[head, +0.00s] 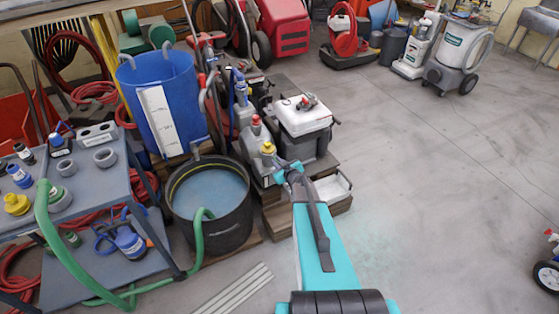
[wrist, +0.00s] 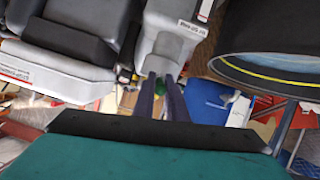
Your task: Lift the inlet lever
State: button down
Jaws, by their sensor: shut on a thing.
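My gripper (head: 287,172) reaches to the near end of a row of grey pump units, low beside the black tub. In the wrist view its two dark fingers (wrist: 161,98) are close together on a small green piece (wrist: 160,86), which looks like the inlet lever. The green piece sits just in front of a grey housing with a white label (wrist: 180,30). Most of it is hidden between the fingers, so its angle cannot be told. In the head view the gripper and arm hide it. A grey unit with a yellow cap (head: 267,148) stands just behind the gripper.
The black tub (head: 210,228) of water stands close left of the gripper, with a green hose (head: 198,240) in it. A white-topped engine unit (head: 303,118) is just behind. A blue barrel (head: 162,95) and cart (head: 85,175) stand left.

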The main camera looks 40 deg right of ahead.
jog(key=shift+s+d+f, duration=0.1)
jog(key=shift+s+d, duration=0.1)
jog(key=shift+s, duration=0.05)
jog(key=c, duration=1.9)
grip_release()
jog(key=shift+o, duration=0.5)
jog(key=shift+a, duration=0.1)
jog(key=shift+w, duration=0.1)
jog(key=shift+a, duration=0.1)
jog(key=v, duration=1.4)
jog(key=shift+w, duration=0.1)
